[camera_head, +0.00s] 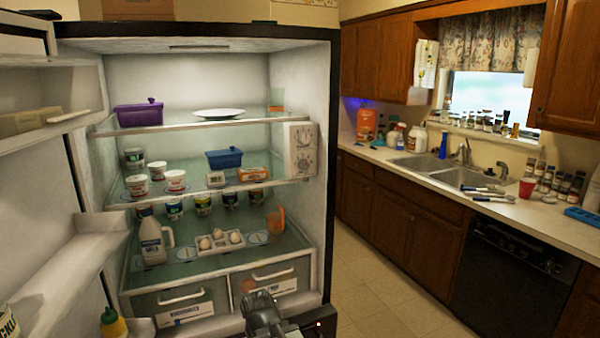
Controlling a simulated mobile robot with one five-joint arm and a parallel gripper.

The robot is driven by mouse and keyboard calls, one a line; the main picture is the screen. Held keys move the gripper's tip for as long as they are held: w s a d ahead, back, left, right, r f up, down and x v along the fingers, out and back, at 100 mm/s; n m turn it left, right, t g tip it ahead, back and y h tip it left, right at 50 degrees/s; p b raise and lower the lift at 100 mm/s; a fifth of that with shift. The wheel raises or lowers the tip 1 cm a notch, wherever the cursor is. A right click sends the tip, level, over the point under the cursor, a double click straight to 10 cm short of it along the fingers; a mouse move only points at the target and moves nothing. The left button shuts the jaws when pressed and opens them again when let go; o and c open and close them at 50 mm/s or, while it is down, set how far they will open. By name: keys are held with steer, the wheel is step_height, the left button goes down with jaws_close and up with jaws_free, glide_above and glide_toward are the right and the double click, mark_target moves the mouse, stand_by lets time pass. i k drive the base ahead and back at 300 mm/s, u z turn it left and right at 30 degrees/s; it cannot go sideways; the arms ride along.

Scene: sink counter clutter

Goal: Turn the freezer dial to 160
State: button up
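A white control panel (299,150) is fixed on the right inner wall of the open fridge, between the top and middle shelves. It carries two round dials, an upper dial (304,138) and a lower dial (303,163). Their labels and settings are too small to read, so I cannot tell which is the freezer dial. My gripper (264,312) is grey and shows at the bottom edge, in front of the lower drawers. It is well below the panel and apart from it. Its fingers are not clear enough to tell whether they are open.
The fridge shelves hold a purple container (140,113), a white plate (218,113), a blue container (224,158), several tubs, a milk jug (154,240) and an egg tray (219,241). The open door (85,255) stands left. Floor (375,290) is clear between fridge and sink counter.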

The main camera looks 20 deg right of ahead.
mark_target(304, 164)
steer(key=k, duration=1.35)
steer(key=z, duration=0.25)
steer(key=i, duration=1.8)
steer(key=u, duration=0.85)
steer(key=k, duration=0.85)
steer(key=u, duration=0.2)
steer(key=i, duration=0.9)
steer(key=z, duration=0.05)
